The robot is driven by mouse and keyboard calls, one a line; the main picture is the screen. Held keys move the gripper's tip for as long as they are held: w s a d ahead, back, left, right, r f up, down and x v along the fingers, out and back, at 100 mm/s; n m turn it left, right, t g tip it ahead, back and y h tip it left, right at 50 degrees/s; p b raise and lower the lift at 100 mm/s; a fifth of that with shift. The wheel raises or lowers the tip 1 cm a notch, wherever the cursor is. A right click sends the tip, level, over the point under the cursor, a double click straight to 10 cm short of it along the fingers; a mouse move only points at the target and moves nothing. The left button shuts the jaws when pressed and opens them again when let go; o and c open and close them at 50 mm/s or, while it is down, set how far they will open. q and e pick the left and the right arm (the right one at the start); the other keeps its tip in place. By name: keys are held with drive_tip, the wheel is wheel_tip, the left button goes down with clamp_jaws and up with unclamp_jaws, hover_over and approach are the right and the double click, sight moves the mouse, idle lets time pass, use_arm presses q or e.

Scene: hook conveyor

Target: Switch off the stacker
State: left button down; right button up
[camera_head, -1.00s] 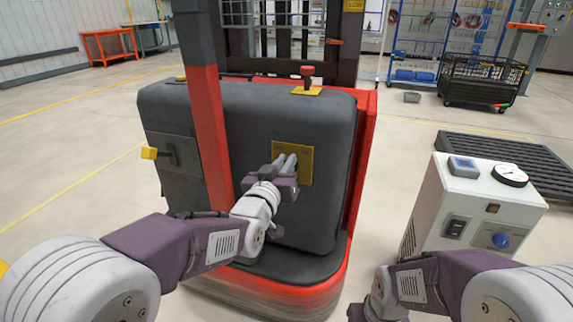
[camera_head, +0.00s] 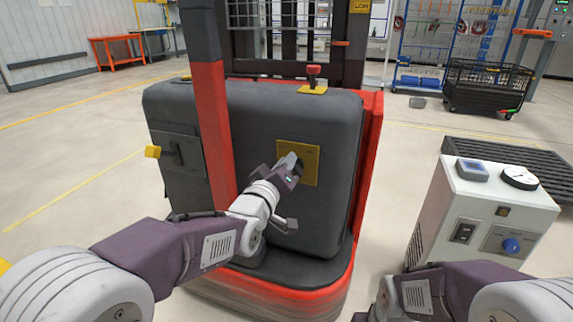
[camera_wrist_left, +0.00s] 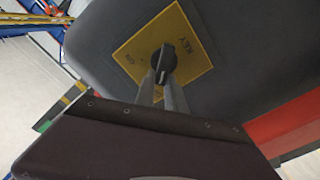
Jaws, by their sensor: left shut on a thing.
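The stacker (camera_head: 330,115) stands in front of me, with a dark grey body and red frame. Its yellow key plate (camera_head: 312,176) is on the body's face; in the left wrist view the plate (camera_wrist_left: 195,28) reads "KEY" and "ON" and bears a black rotary key knob (camera_wrist_left: 165,66). My left gripper (camera_head: 297,163) is at the plate, its two fingers (camera_wrist_left: 161,78) closed on the knob. The gripper hides most of the knob in the head view. A red mushroom button (camera_head: 313,72) stands on the stacker's top. My right arm shows at the lower right, but its gripper is not visible.
A white box (camera_head: 490,205) with a blue knob and gauge stands to the right. A dark pallet (camera_head: 520,160) and black wire cart (camera_head: 484,88) lie behind it. A yellow-tipped lever (camera_head: 153,151) sticks out at the stacker's left. Open floor lies left.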

use_arm(q)
drive_tip(key=shift+f, duration=0.1)
drive_tip(key=c, duration=1.4)
unclamp_jaws()
drive_tip(key=p+v, duration=0.3)
drive_tip(key=v, duration=0.6)
